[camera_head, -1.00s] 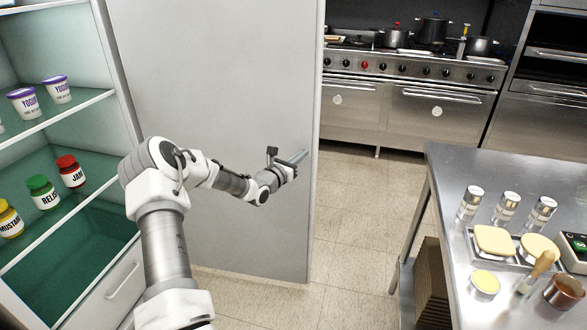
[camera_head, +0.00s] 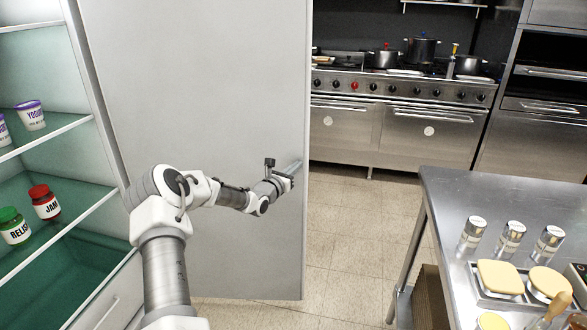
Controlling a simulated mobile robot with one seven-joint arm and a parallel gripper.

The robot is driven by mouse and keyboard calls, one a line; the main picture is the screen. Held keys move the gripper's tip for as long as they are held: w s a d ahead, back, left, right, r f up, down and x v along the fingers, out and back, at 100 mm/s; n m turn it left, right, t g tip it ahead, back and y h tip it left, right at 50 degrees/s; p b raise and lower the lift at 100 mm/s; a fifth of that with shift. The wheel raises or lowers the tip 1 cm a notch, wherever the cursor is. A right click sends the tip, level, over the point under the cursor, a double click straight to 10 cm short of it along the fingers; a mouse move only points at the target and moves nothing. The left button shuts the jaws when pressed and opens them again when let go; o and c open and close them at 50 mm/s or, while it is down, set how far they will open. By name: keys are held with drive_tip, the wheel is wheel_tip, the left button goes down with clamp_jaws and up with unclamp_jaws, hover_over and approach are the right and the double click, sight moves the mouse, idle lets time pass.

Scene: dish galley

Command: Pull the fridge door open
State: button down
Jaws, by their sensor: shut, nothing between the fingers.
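The fridge door (camera_head: 205,95) stands wide open as a large grey panel in the middle left. The fridge interior (camera_head: 35,185) shows at the left, with shelves holding yogurt and jars. My gripper (camera_head: 297,167) is shut and empty near the door's free right edge, in front of its near face. I cannot tell whether it touches the door. No handle shows on the visible face.
A steel table (camera_head: 450,200) with shakers (camera_head: 512,238) and a tray of food stands at the right. A stove (camera_head: 395,115) with pots is at the back. Tiled floor (camera_head: 360,225) lies clear between door and table.

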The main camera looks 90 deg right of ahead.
drive_tip(key=shift+w+a, duration=0.1)
idle(0.4)
drive_tip(key=p+v, duration=0.2)
drive_tip(key=v, duration=1.5)
drive_tip(key=shift+p, duration=0.3)
drive_tip(key=shift+w+a, duration=0.1)
